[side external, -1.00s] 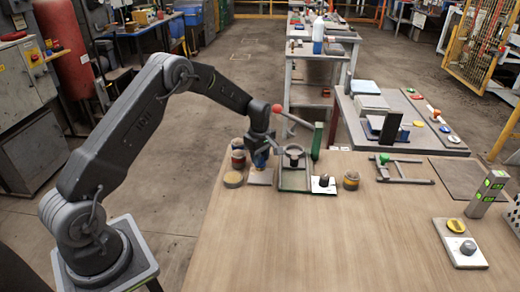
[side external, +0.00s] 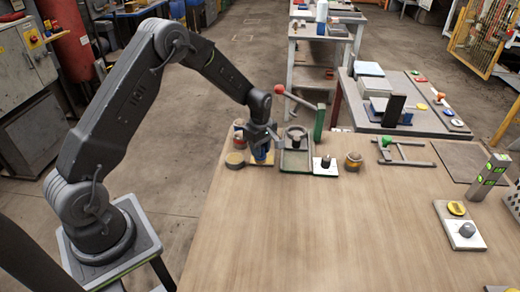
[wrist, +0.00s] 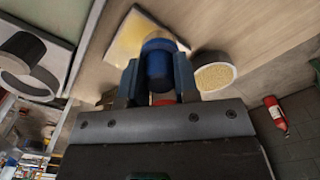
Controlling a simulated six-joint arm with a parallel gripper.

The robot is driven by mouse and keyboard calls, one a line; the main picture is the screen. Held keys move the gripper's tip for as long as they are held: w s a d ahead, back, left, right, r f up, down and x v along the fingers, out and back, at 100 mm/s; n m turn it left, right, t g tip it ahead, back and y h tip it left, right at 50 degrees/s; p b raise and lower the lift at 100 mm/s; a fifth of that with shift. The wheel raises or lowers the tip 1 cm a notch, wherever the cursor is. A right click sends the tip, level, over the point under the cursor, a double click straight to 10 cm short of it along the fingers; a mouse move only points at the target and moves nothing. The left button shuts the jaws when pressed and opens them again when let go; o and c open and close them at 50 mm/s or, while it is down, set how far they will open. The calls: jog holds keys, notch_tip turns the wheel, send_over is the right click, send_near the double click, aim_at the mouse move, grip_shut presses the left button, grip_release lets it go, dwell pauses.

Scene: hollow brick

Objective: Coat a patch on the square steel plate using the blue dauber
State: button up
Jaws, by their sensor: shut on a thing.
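My gripper (side external: 262,148) is shut on the blue dauber (side external: 262,157), which it holds roughly upright, working end down. In the wrist view the dauber (wrist: 157,62) sits between the two fingers, over the near part of a pale square plate (wrist: 181,41). A yellow patch (wrist: 132,38) covers much of that plate. In the side view the plate (side external: 268,162) looks yellowish, and the dauber hides part of it. The dauber's lower end is at or just above the plate; I cannot tell whether it touches.
A fixture with a red-knobbed lever (side external: 280,89) and green post (side external: 319,122) is close on the right.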

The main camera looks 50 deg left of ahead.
jog(key=shift+w+a, duration=2.15)
jog(key=shift+a, duration=0.1)
jog(key=shift+w+d, duration=0.4)
jog(key=shift+d, duration=0.25)
jog(key=shift+s+d, duration=2.65)
jog(key=shift+s, duration=0.1)
jog(key=shift+w+a, duration=2.75)
jog(key=shift+a, duration=0.05)
notch_tip(320, 180, up, 8)
